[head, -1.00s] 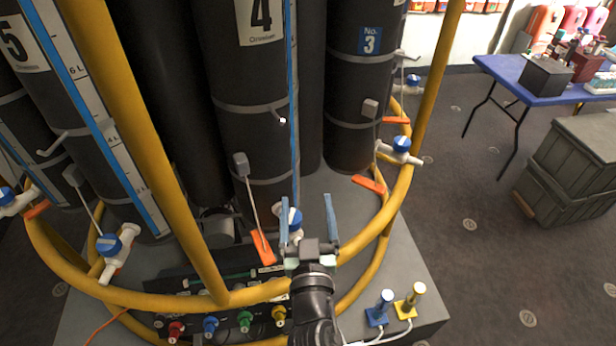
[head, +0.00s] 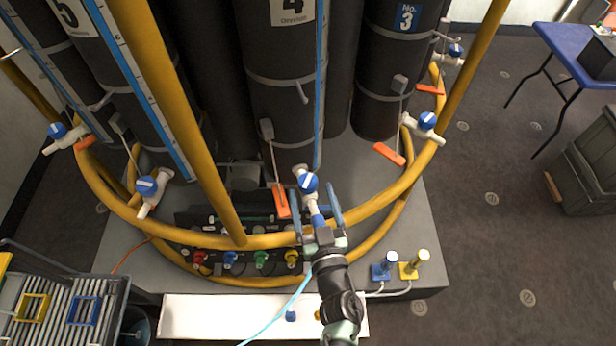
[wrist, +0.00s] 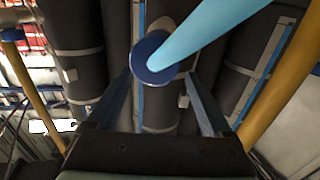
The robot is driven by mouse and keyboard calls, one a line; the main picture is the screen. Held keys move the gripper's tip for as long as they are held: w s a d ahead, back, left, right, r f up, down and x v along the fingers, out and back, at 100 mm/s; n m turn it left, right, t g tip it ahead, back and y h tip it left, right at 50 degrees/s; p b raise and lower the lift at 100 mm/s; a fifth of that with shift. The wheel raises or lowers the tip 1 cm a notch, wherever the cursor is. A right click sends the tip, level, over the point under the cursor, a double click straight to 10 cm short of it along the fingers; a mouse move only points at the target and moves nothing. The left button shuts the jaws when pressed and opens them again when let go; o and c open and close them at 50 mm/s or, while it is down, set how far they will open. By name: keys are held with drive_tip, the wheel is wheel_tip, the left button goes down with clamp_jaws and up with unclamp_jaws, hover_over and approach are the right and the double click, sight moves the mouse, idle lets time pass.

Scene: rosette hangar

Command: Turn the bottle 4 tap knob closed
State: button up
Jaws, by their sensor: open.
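Bottle 4 (head: 285,105) is a tall black cylinder with a white "4" label. Its white tap (head: 309,203) has a round blue knob (head: 308,183). My gripper (head: 314,188) is open, with one blue finger on each side of the tap. Whether a finger touches the knob cannot be told. In the wrist view, a blue disc (wrist: 146,62), seemingly the knob, shows between the fingers (wrist: 158,80). A light blue tube (wrist: 205,32) covers part of the disc.
Yellow rails (head: 200,240) ring the bottles and run close by my gripper. An orange lever (head: 281,201) hangs just left of the tap. Bottle 3 (head: 383,80) and its tap (head: 426,124) stand to the right. Blue and yellow fittings (head: 384,268) sit on the base at lower right.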

sight(310, 190)
drive_tip(key=shift+w+a, duration=0.25)
drive_tip(key=shift+w, duration=0.85)
drive_tip(key=shift+w+a, duration=0.2)
drive_tip(key=shift+w, duration=0.9)
clamp_jaws()
